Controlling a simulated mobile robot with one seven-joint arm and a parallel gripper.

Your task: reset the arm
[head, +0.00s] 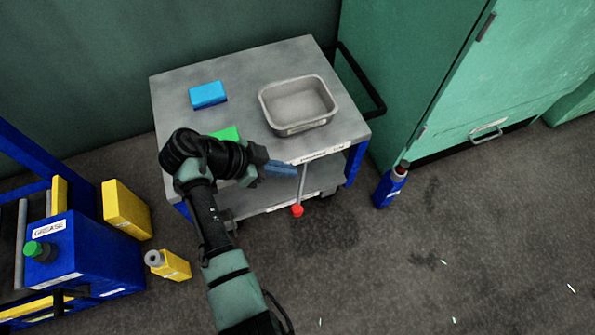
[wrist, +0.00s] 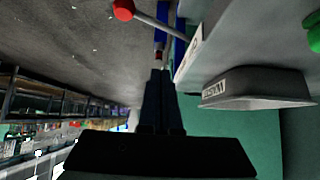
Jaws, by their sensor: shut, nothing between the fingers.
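My arm reaches in from the bottom of the head view and bends right at the front of the grey cart. My gripper (head: 281,168) points right at the cart's front edge, close to a thin metal lever with a red knob (head: 297,210). In the wrist view my gripper (wrist: 162,73) has its dark fingers together with nothing between them. The red knob also shows there (wrist: 123,9), apart from the fingertips. I cannot tell from the head view whether the fingers touch the lever rod.
The cart top (head: 236,80) holds a blue block (head: 208,95), a grey tray (head: 300,126) and a green block (head: 226,133) partly behind my arm. A blue bottle (head: 390,188) stands on the floor at right. Yellow containers (head: 126,209) and a blue grease box (head: 75,255) are at left.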

